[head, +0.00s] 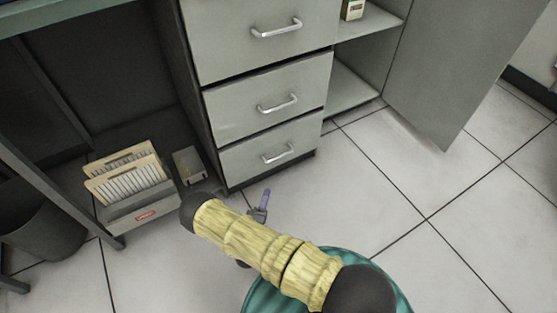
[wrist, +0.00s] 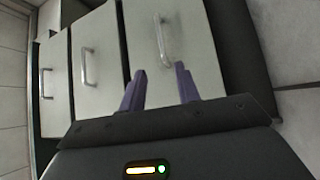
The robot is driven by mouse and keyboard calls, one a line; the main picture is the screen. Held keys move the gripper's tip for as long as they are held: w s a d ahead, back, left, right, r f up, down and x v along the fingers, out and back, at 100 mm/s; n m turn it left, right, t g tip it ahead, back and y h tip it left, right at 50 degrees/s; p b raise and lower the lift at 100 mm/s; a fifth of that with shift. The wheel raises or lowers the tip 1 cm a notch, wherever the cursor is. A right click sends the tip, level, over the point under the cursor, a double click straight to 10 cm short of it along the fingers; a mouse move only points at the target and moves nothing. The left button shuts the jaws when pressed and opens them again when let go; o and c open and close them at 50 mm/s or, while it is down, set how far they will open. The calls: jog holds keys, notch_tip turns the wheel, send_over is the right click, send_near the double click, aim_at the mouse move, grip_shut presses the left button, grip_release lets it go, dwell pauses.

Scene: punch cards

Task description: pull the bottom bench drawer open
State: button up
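The bottom bench drawer (head: 245,168) is the lowest of the stacked pale grey drawers and looks shut. Its metal bar handle (head: 278,154) sits near the middle of its front. In the wrist view, turned sideways, the bottom drawer (wrist: 195,50) is the panel beside the dark base, with its handle (wrist: 161,40) upright in the picture. My gripper (wrist: 160,69) has two purple fingers, apart, with nothing between them. The handle lies ahead of the gap between them, not touched. In the head view my gripper (head: 263,202) is low in front of the drawer, partly hidden by my arm.
Above are the middle drawer (head: 240,108) and an upper drawer (head: 225,45), both with handles. An open cabinet door (head: 450,60) stands at right. A tray of punch cards (head: 135,208) and a dark bin (head: 40,230) are at left. Tiled floor (head: 370,190) is clear at right.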

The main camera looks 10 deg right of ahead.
aim_at(279, 157)
jog(key=shift+w, duration=0.1)
jog(key=b+x, duration=0.3)
jog(key=x, duration=0.5)
jog(key=b+x, duration=0.4)
jog(key=x, duration=0.4)
jog(key=shift+w+d+f+b, duration=0.15)
jog(key=shift+w+b, duration=0.15)
jog(key=shift+w+d, duration=0.15)
jog(key=shift+w, duration=0.1)
grip_shut()
